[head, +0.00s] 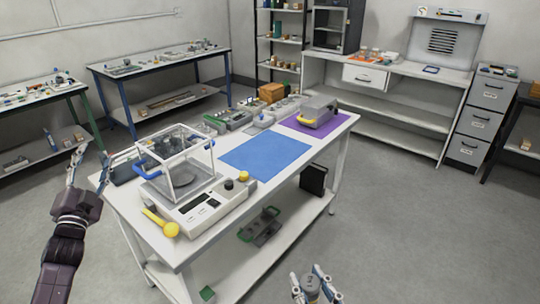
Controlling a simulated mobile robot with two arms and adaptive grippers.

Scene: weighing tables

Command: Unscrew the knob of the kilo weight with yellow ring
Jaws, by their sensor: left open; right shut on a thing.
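My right gripper (314,284) is at the bottom edge, in front of the table and above the floor. It is shut on a small grey cylinder (312,287), which looks like a weight. Its lower part is cut off by the frame edge, and I cannot make out a yellow ring or the knob clearly. My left gripper (88,166) is open and empty, fingers pointing up, off the left end of the white table. It is well apart from the cylinder.
The white table (331,139) bears a balance with a glass draft shield (175,160), a yellow-handled item (157,222), a blue mat (265,153) and a grey device (317,112) on a purple mat. Its lower shelf holds a green-handled item (262,226). The floor at right is clear.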

